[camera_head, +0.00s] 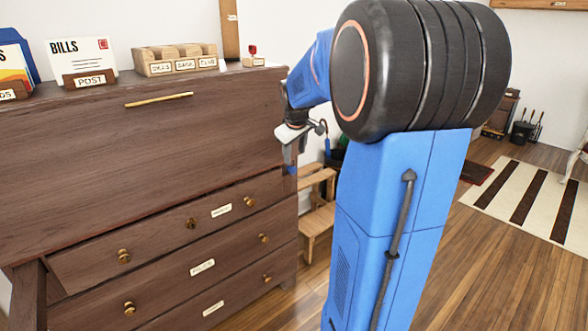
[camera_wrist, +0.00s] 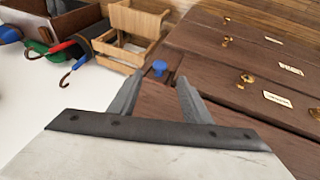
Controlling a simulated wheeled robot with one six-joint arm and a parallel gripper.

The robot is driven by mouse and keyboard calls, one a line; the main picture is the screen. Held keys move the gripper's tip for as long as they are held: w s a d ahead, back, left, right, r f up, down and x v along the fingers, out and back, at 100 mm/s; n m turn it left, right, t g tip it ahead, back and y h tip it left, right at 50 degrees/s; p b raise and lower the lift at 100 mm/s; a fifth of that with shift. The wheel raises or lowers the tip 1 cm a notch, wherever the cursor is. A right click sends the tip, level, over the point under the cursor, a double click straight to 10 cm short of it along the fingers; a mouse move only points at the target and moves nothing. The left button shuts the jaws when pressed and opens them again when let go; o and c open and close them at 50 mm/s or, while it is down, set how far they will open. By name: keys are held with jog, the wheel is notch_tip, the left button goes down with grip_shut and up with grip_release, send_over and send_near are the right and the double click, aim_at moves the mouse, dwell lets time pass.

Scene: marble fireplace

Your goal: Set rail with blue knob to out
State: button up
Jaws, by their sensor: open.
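The blue knob (camera_wrist: 159,68) shows in the wrist view just beyond the fingertips, between them in the picture. In the head view a small bit of blue, which looks like the same knob (camera_head: 291,171), sits at the right end of the desk front, above the top drawer. The rail itself is not clearly visible, so I cannot tell how far it stands out. My gripper (camera_head: 288,158) is at that right front corner, pointing down. In the wrist view my gripper (camera_wrist: 160,82) is open, with nothing between its fingers. Whether a finger touches the knob cannot be told.
The dark wooden desk (camera_head: 150,150) has a closed slanted front and labelled drawers with brass knobs. A wooden step stool (camera_head: 318,205) stands close on its right. Umbrellas (camera_wrist: 68,60) stand beyond the stool. Letter holders (camera_head: 88,78) and a stamp rack (camera_head: 175,62) are on top.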

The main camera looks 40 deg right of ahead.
aim_at(294, 171)
jog(key=x, duration=1)
jog(key=shift+r, duration=0.1)
grip_shut()
jog(key=shift+s, duration=0.1)
